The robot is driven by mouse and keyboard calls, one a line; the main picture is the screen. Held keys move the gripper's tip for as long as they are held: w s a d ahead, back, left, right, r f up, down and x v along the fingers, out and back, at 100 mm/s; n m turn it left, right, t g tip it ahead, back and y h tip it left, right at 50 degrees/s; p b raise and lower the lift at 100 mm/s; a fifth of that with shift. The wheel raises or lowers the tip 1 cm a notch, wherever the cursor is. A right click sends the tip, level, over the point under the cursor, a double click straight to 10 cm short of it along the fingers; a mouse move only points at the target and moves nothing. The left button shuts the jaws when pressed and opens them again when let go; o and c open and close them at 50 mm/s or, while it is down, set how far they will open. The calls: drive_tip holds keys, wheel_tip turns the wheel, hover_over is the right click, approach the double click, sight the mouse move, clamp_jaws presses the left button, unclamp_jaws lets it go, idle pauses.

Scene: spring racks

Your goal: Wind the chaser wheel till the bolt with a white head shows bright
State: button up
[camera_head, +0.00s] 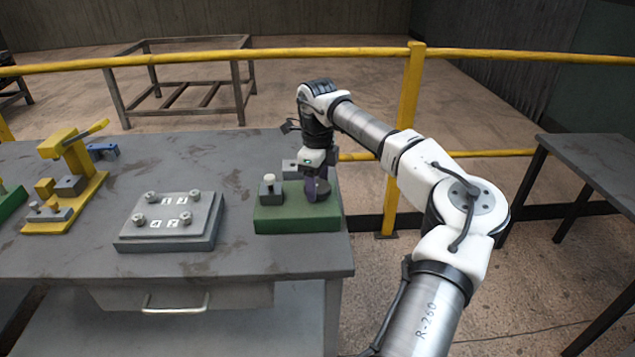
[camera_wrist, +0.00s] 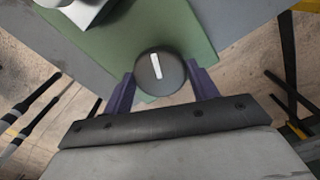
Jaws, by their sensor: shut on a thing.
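The chaser wheel is a dark round knob (camera_head: 322,186) on the right part of a green base (camera_head: 298,221). In the wrist view the wheel (camera_wrist: 151,78) shows a white line on its top, close to upright in the picture and leaning slightly. My gripper (camera_head: 318,188) points down over the base; in the wrist view its purple fingers (camera_wrist: 161,84) are shut on the wheel from both sides. A bolt with a pale, whitish head (camera_head: 270,177) stands on a small grey block at the left of the green base. I cannot tell whether its head is bright.
A grey plate (camera_head: 170,236) with several bolts and white number labels lies left of the green base. A yellow press-like fixture (camera_head: 70,175) stands farther left. A yellow rail (camera_head: 300,53) runs behind the grey table (camera_head: 60,255). Another table (camera_head: 600,165) stands right.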

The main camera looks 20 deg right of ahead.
sight(318, 186)
drive_tip(key=m, duration=0.5)
drive_tip(key=shift+d+m, duration=0.1)
drive_tip(key=shift+m, duration=0.2)
idle(0.4)
drive_tip(key=o, duration=1)
drive_tip(key=shift+c, duration=0.2)
drive_tip(key=shift+b, duration=0.3)
wheel_tip(318, 186, up, 14)
drive_tip(key=b, duration=0.1)
